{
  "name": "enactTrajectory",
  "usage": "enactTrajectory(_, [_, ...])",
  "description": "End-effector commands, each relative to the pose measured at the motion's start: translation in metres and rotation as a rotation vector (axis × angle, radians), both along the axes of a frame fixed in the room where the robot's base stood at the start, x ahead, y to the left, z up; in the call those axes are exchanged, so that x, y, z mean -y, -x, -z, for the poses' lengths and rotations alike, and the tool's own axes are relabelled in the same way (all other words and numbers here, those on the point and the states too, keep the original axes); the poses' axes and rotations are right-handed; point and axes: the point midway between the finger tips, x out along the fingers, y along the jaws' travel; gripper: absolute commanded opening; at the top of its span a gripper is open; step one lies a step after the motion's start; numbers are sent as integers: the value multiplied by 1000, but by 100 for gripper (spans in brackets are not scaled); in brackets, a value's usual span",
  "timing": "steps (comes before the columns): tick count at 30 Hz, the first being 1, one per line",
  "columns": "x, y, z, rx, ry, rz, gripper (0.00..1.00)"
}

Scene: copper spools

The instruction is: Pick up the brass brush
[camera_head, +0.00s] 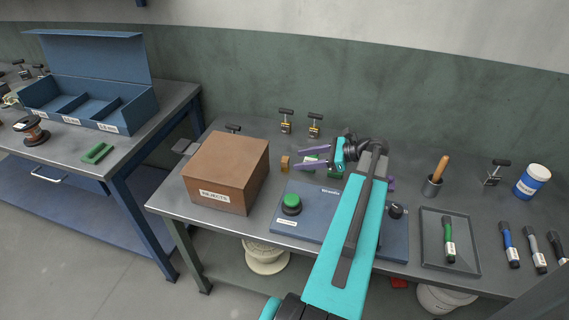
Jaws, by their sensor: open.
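A wooden handle (441,168) stands upright, slightly tilted, out of a small dark metal cup (432,187) on the right half of the grey bench. It may be the brass brush; its lower end is hidden in the cup, and no bristles show. My gripper (297,158) has purple fingers pointing left over the back of the bench. The fingers are apart, with nothing clearly held between them. It is well to the left of the cup. A small brass-coloured block (285,163) stands just left of the fingertips.
A brown rejects box (227,173) stands at the bench's left. A blue panel with a green button (291,204) lies under my arm. A tray with a green marker (449,240), loose markers and a blue-white jar (532,181) are at the right.

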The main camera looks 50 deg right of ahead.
Motion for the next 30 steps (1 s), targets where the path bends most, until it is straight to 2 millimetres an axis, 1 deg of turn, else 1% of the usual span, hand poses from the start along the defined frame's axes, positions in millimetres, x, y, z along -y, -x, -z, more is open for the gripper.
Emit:
enactTrajectory(1, [-4, -6, 2, -1, -1, -3, 48])
enactTrajectory(6, [-11, -19, 9, 0, -1, -2, 48])
enactTrajectory(18, [-13, -22, 10, 0, 0, -1, 48])
enactTrajectory(22, [-15, -25, 12, 0, 0, -1, 48])
enactTrajectory(30, [-29, -49, 22, 1, -1, -4, 48])
